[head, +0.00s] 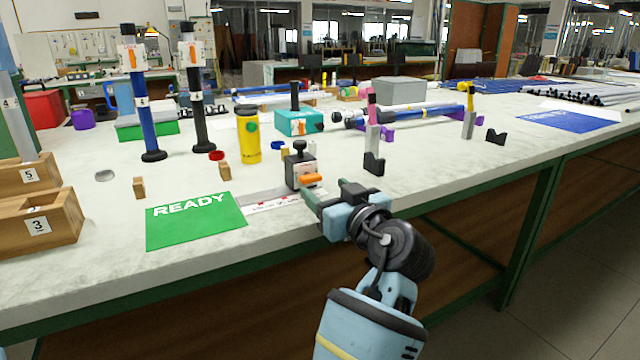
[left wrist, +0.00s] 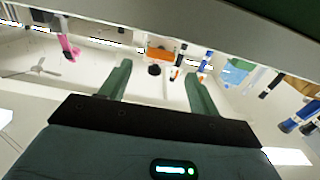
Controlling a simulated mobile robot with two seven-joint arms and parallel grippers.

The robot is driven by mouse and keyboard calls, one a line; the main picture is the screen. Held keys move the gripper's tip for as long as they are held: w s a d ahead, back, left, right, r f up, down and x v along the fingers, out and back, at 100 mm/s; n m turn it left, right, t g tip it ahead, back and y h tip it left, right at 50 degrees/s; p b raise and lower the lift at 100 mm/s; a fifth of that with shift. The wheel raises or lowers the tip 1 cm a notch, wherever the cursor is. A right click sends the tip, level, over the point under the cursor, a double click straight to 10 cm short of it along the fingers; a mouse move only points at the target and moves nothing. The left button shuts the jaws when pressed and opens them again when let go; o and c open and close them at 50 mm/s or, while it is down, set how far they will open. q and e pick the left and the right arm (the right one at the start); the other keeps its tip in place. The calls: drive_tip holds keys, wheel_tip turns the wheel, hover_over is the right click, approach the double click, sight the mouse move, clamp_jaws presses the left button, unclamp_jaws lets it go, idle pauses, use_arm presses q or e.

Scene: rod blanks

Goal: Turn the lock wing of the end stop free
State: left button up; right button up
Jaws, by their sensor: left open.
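The end stop (head: 298,168) is a dark grey block with a black knob on top, standing on a pale rail strip near the table's front edge. Its orange lock wing (head: 311,179) sticks out on the side facing my left gripper (head: 316,194). The gripper is open, its greenish fingers close to the wing. In the left wrist view, an orange part that looks like the wing (left wrist: 160,54) shows between and just beyond the two spread fingers (left wrist: 162,80). I cannot tell whether a finger touches it. My right gripper is not in view.
A green READY mat (head: 195,220) lies left of the stop. A yellow bottle (head: 248,135) and a teal box (head: 298,123) stand behind it. A black V-shaped rest (head: 374,163) stands to the right. Wooden numbered bins (head: 40,225) are at far left. The right front tabletop is mostly clear.

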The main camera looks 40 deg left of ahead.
use_arm(q)
drive_tip(key=v, duration=0.3)
drive_tip(key=shift+s+d, duration=0.1)
drive_tip(key=shift+d, duration=0.05)
idle(0.6)
